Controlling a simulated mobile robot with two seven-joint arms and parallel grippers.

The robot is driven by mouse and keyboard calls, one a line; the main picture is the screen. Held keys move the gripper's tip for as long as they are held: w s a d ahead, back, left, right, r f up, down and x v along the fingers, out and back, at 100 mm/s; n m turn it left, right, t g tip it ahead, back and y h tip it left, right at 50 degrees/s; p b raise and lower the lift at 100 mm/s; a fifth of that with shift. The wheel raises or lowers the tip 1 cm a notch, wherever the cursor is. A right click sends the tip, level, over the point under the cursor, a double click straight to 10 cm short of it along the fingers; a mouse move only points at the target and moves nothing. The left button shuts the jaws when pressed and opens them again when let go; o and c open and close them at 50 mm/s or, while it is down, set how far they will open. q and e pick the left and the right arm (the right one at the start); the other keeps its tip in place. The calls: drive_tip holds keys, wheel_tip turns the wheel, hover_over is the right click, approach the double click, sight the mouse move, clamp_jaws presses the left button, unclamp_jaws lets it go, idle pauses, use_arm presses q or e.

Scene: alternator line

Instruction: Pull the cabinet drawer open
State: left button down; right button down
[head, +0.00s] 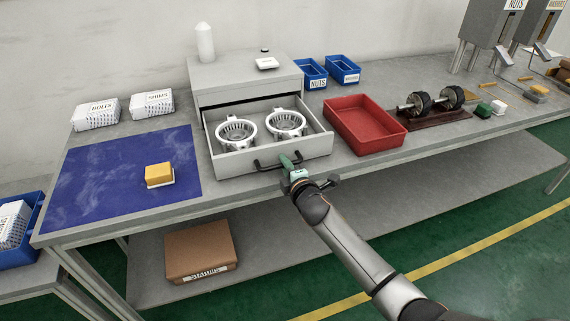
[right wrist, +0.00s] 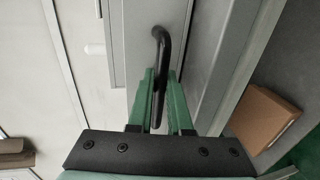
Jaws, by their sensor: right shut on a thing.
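The grey cabinet (head: 245,82) stands at the back of the workbench. Its drawer (head: 235,162) is pulled out toward me, with two round metal housings (head: 237,132) inside. The black bar handle (head: 265,167) is on the drawer front. My right gripper (head: 288,162) is at the right part of the handle. In the right wrist view its green fingers (right wrist: 162,100) are shut on the black handle (right wrist: 161,60), which runs between them. My left gripper is not in view.
A red tray (head: 365,128) sits right of the drawer, close to it. A blue mat (head: 115,185) with a yellow-and-white block (head: 159,174) lies to the left. A cardboard box (head: 200,252) is on the lower shelf. Blue bins (head: 343,70) stand behind.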

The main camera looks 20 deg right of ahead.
drive_tip(key=shift+s, duration=0.1)
idle(0.3)
drive_tip(key=c, duration=0.8)
unclamp_jaws()
drive_tip(key=shift+c, duration=0.2)
drive_tip(key=v, duration=1.2)
drive_tip(key=shift+s+p, duration=0.25)
drive_tip(key=shift+p, duration=0.2)
drive_tip(key=s+a+f+m+g+y, duration=0.1)
drive_tip(key=s+f+m+g, duration=0.2)
drive_tip(key=s+f+m, duration=0.5)
drive_tip(key=s+a+f+m+g, duration=0.2)
drive_tip(key=s+f+m, duration=0.6)
drive_tip(key=s+f, duration=0.4)
drive_tip(key=s+g, duration=0.1)
drive_tip(key=s, duration=0.4)
drive_tip(key=shift+y, duration=0.4)
